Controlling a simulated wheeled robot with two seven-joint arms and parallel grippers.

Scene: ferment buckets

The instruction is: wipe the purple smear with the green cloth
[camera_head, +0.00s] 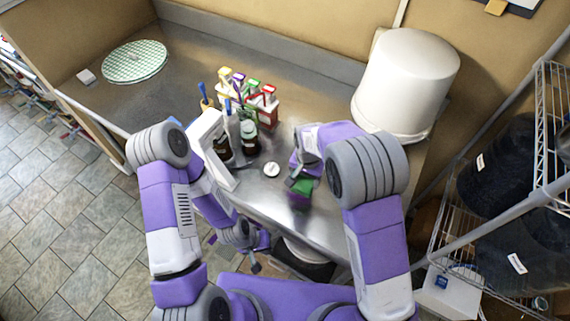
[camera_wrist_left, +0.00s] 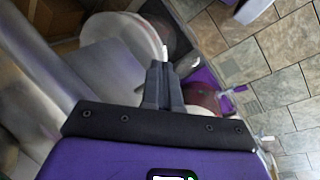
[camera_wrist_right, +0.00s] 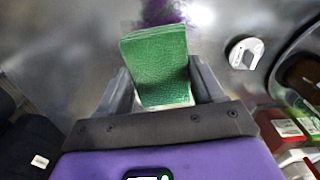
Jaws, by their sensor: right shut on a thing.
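A folded green cloth (camera_wrist_right: 158,65) is between the fingers of my right gripper (camera_wrist_right: 163,92), which is shut on it. In the head view the cloth (camera_head: 303,185) is over the front part of the steel counter. A dark purple smear (camera_wrist_right: 168,12) shows on the counter just beyond the cloth in the right wrist view, partly cut off by the frame's top edge. I cannot tell whether the cloth touches the counter. My left gripper (camera_wrist_left: 163,82) has its fingers together and empty; it hangs low in front of the counter's edge.
A small white round object (camera_head: 271,169) lies left of the cloth. Dark bottles (camera_head: 250,138) and a rack of colourful-topped items (camera_head: 264,108) stand behind it. A large white bucket (camera_head: 405,85) stands at back right. A green-checked round mat (camera_head: 135,61) lies far left, with bare counter (camera_head: 180,75) beside it.

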